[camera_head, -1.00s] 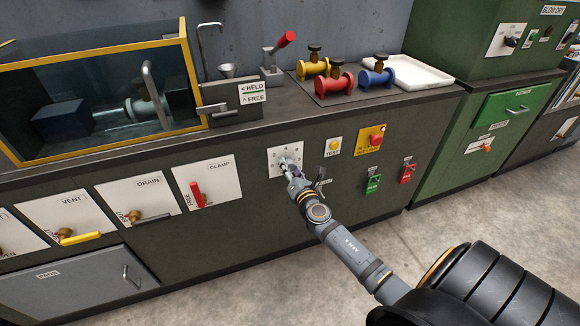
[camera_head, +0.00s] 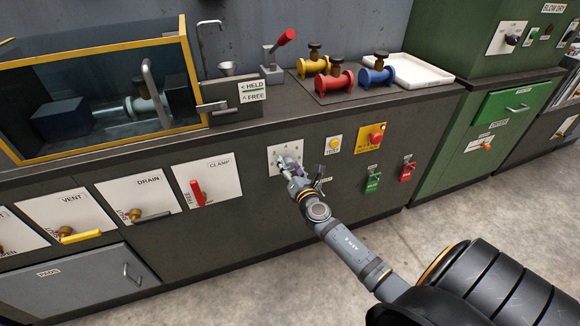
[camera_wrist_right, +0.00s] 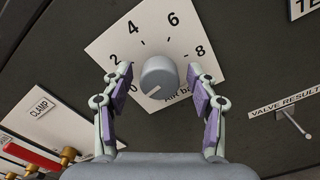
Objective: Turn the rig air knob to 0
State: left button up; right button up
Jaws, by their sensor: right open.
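The rig air knob (camera_wrist_right: 159,77) is a grey round knob on a white dial plate (camera_wrist_right: 150,42), marked 2, 4, 6 and 8 in the right wrist view. A line on the knob points to the lower left. In the head view, the right gripper (camera_head: 289,167) is in front of the dial plate (camera_head: 274,156) and hides the knob. My left gripper is not in view.
The clamp panel (camera_head: 221,178) with a red lever is left of the dial. A yellow button (camera_head: 334,143) and a red knob on a yellow plate (camera_head: 361,140) are to the right.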

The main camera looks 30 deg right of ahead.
jog(key=v, duration=1.2)
